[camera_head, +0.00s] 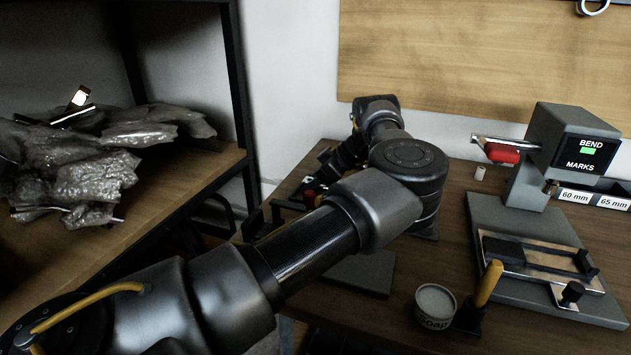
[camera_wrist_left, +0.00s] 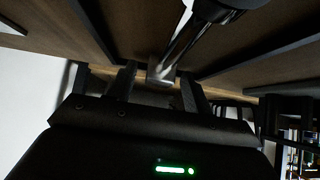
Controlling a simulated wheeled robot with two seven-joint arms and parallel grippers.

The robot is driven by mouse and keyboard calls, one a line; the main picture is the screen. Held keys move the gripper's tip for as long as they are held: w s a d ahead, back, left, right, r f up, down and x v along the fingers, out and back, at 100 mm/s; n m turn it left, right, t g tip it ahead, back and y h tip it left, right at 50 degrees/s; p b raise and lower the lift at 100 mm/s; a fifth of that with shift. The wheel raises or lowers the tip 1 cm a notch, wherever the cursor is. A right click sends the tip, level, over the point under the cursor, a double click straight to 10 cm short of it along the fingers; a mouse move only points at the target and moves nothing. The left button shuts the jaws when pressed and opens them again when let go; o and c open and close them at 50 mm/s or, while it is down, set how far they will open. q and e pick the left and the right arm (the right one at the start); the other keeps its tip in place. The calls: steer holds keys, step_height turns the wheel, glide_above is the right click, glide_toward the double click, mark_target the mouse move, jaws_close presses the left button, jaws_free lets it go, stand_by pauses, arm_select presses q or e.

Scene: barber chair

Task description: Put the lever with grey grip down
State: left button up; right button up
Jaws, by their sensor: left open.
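My left arm crosses the camera_head view from the left and folds back. Its gripper (camera_head: 322,182) is small, dark and partly hidden behind the arm at the back left of the bench. In the camera_wrist_left view the left gripper (camera_wrist_left: 156,82) is open, with its two dark fingers apart. A pale grey grip (camera_wrist_left: 162,70) on a dark rod shows between and just beyond the fingertips; it appears to be the lever with grey grip. I cannot tell whether the fingers touch it. In the camera_head view I cannot make out this lever. My right gripper is not in view.
A grey bending machine (camera_head: 566,150) with a red-gripped lever (camera_head: 500,153) stands on the bench at right. A soap tub (camera_head: 435,306) and a yellow-handled tool (camera_head: 487,284) stand in front. A shelf (camera_head: 170,188) with crumpled plastic is at left.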

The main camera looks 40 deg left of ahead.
arm_select(q)
steer(key=shift+d+r, duration=0.1)
steer(key=shift+r, duration=0.1)
steer(key=v, duration=0.2)
steer(key=shift+w+d+r+p, duration=0.15)
steer(key=shift+d+r+p, duration=0.05)
steer(key=shift+r+p, duration=0.1)
steer(key=p+v, duration=0.2)
steer(key=v, duration=0.6)
steer(key=shift+p, duration=0.3)
steer(key=shift+w+d+r, duration=0.1)
steer(key=shift+d+r, duration=0.25)
steer(key=shift+d, duration=0.05)
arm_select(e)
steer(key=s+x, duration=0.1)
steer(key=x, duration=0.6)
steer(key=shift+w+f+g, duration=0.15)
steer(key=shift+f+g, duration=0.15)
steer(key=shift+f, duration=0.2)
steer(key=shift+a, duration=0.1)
